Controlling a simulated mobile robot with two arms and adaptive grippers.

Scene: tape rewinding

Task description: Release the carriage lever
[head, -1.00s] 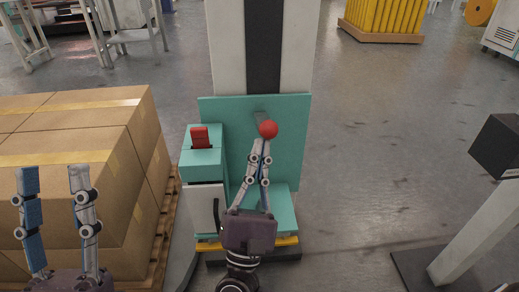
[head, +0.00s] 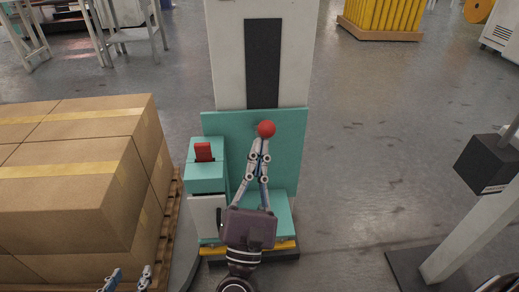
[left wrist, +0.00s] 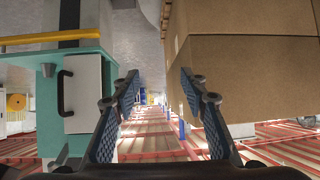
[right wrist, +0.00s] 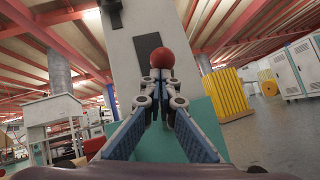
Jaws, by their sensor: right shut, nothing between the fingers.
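The carriage lever's red ball knob (head: 266,129) is in front of the upper part of the teal carriage plate (head: 224,124). Its rod is hidden behind the knob. My right gripper (head: 260,142) is shut and empty, with its fingertips right at the near, lower side of the knob; I cannot tell whether they touch. In the right wrist view the knob (right wrist: 162,59) stands just beyond the closed fingertips (right wrist: 160,76). My left gripper (head: 130,274) is low at the bottom edge, only its tips showing; in the left wrist view (left wrist: 158,77) it is open and empty.
Stacked cardboard boxes (head: 80,180) on a pallet are at the left. A teal box with a red switch (head: 203,152) is left of the plate. A pale column (head: 228,60) with a black strip rises behind. A post with a black box (head: 487,163) is at right; floor between is clear.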

